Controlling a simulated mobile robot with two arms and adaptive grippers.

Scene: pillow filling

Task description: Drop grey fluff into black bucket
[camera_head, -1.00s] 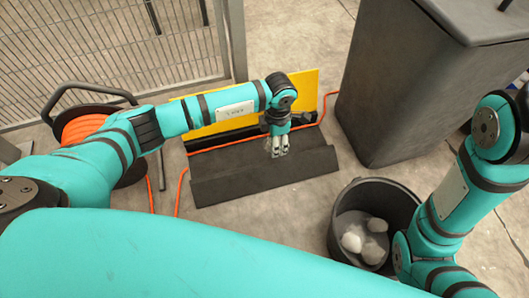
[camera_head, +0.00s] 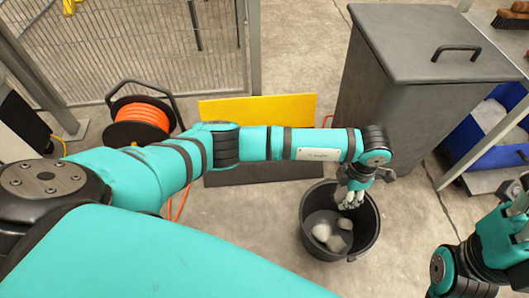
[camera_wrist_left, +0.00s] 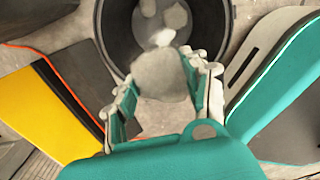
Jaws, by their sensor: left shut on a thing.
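The black bucket (camera_head: 367,237) stands on the floor right of centre in the head view. Its dark wall fills the top of the left wrist view (camera_wrist_left: 118,35). Several pale grey fluff pieces (camera_head: 336,243) lie in its bottom. In the left wrist view the left gripper (camera_wrist_left: 163,88) is shut on a rounded grey fluff piece (camera_wrist_left: 160,72), which hides part of the bucket's floor. My right arm shows at the right edge of the head view, but I cannot make out its gripper.
A large dark lidded bin (camera_head: 425,120) stands behind the bucket. A blue crate (camera_head: 490,140) is at the right.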

